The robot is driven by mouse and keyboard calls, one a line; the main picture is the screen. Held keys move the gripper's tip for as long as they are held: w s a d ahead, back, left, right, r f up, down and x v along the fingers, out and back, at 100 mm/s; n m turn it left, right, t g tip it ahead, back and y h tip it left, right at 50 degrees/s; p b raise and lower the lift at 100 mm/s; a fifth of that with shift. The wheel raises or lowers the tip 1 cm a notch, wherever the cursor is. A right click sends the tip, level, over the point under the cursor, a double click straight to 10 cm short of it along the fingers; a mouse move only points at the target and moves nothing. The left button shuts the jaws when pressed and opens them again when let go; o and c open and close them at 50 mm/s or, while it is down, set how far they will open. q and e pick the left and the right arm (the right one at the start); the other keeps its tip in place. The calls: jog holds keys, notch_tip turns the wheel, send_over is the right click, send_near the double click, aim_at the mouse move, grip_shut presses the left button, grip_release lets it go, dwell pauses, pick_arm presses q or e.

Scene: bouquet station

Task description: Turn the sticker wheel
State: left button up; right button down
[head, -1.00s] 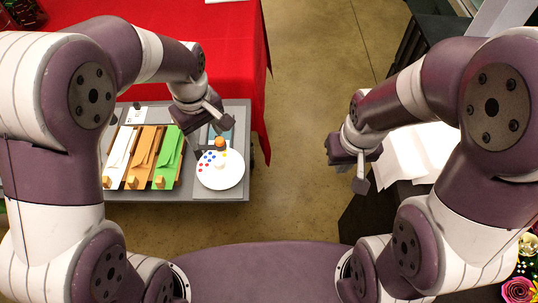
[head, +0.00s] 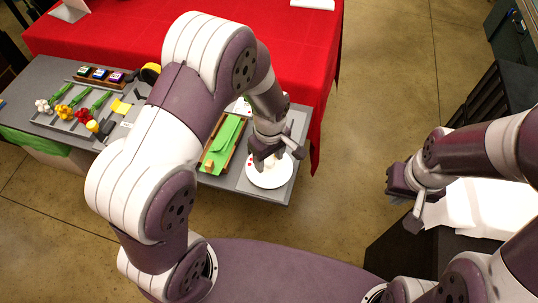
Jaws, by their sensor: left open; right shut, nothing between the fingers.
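The sticker wheel (head: 268,178) is a white disc on the right end of the grey table in the head view. A few red stickers show near its left edge; most of its upper part is hidden. My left gripper (head: 272,158) is open, low over the upper part of the wheel. I cannot tell whether it touches the wheel, and the orange knob seen on it earlier is hidden behind the gripper. My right gripper (head: 408,208) is shut and empty, out to the right, well away from the wheel.
A tray with green sheets (head: 222,145) stands left of the wheel. The grey table (head: 45,75) also carries flowers (head: 82,115), a dark-labelled rack (head: 100,75) and a yellow tape roll (head: 150,72). A red-clothed table (head: 130,35) lies behind. White paper (head: 475,205) lies at right.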

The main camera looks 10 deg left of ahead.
pick_arm(q)
jog(key=shift+d, duration=0.15)
jog(key=c, duration=1.1)
jog(key=shift+o, duration=0.2)
